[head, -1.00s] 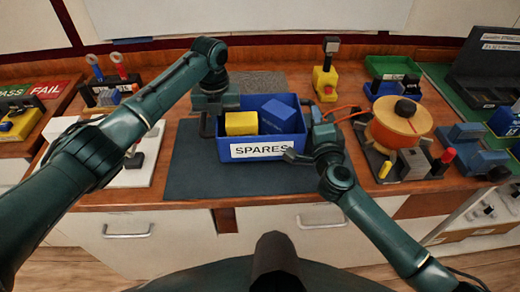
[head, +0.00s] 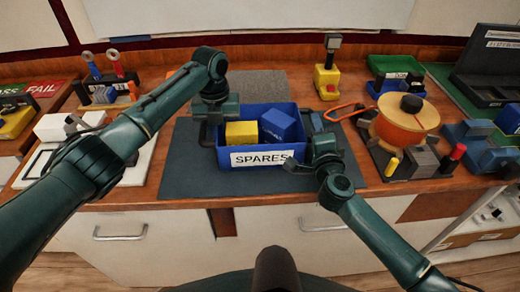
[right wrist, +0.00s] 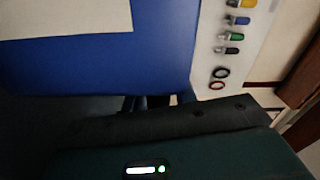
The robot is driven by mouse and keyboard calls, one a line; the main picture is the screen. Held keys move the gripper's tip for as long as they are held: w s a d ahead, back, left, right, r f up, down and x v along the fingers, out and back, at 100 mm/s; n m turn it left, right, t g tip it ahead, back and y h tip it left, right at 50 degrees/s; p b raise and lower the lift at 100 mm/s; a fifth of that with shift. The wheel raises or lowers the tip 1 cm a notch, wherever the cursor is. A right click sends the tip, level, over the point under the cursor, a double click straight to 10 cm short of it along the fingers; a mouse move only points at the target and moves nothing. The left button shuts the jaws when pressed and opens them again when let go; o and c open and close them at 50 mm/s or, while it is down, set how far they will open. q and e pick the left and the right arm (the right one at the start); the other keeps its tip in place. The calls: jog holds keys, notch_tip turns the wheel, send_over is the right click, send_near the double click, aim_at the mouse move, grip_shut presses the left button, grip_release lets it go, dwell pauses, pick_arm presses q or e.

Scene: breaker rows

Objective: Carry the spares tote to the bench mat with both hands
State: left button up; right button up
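The blue spares tote (head: 236,160), with a white SPARES label, is upright over the dark bench mat (head: 185,165). A yellow block (head: 241,134) and a blue block (head: 280,126) are inside. My left gripper (head: 207,128) is at the tote's left side and appears shut on its handle. My right gripper (head: 312,150) is at the right side and appears shut there; its fingertips are largely hidden. The right wrist view shows the tote's blue wall (right wrist: 130,65) close up. Whether the tote touches the mat or hangs just above it, I cannot tell.
An orange spool stand (head: 405,122) is close to the right of my right gripper. A yellow button box (head: 326,78) stands behind the tote. A white board (head: 140,172) lies left of the mat. A grey patch (head: 255,84) behind the tote is clear.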

pick_arm(q)
jog(key=shift+o, duration=1.1)
pick_arm(e)
jog(key=shift+o, duration=1.2)
pick_arm(q)
jog(key=shift+r, duration=0.1)
notch_tip(320, 180, up, 12)
jog(key=shift+f, duration=0.2)
jog(key=shift+r, duration=0.1)
pick_arm(e)
jog(key=shift+s, duration=0.3)
jog(key=s, duration=0.7)
jog(key=s+d, duration=0.1)
jog(key=s, duration=0.3)
jog(key=shift+s+d, duration=0.1)
jog(key=shift+s, duration=0.1)
